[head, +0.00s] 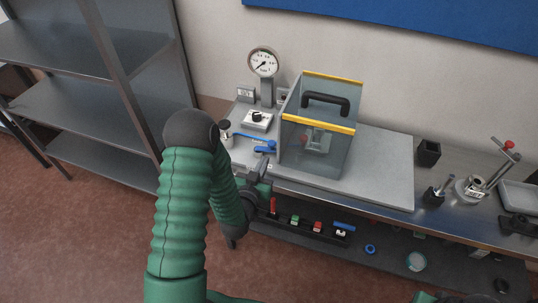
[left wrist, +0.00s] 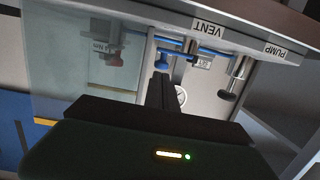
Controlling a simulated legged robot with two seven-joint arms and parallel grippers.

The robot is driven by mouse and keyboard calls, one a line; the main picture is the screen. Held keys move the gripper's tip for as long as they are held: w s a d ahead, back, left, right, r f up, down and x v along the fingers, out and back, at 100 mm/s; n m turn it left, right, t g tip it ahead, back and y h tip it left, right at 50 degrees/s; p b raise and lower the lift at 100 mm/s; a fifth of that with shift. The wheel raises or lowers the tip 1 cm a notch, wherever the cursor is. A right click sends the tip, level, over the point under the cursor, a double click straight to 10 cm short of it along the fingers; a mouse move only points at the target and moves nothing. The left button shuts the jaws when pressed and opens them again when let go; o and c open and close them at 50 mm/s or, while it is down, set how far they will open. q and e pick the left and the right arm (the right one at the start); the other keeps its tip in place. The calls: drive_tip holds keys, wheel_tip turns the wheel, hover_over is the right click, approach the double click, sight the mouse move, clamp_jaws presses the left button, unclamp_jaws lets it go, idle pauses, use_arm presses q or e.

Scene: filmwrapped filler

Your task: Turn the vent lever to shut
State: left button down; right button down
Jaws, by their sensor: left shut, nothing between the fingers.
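The blue vent lever (head: 265,148) sits on the grey bench plate, left of the clear chamber. It also shows upside down in the left wrist view (left wrist: 178,53), close to the VENT label (left wrist: 207,28). My left gripper (head: 264,166) is just in front of the lever, near the plate's front edge. In the left wrist view its dark fingers (left wrist: 162,78) are together and empty, with their tips close to the lever; I cannot tell whether they touch it. My right gripper is out of view.
A clear chamber (head: 318,150) with yellow edges and a black handle stands right of the levers. A pressure gauge (head: 263,64) and a knob box (head: 257,120) are behind. A shelf below holds a rack of small coloured items (head: 296,221). Plate space right of the chamber is clear.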

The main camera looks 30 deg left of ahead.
sight(273, 146)
use_arm(q)
drive_tip(key=x, duration=0.4)
drive_tip(key=p+x, duration=0.1)
drive_tip(key=x, duration=0.1)
drive_tip(key=shift+a, duration=0.3)
drive_tip(key=shift+d, duration=0.1)
drive_tip(key=shift+w+d, duration=0.1)
drive_tip(key=shift+w+d+f+b, duration=0.15)
drive_tip(key=shift+w+b, duration=0.15)
drive_tip(key=shift+b, duration=0.35)
drive_tip(key=shift+w+b, duration=0.35)
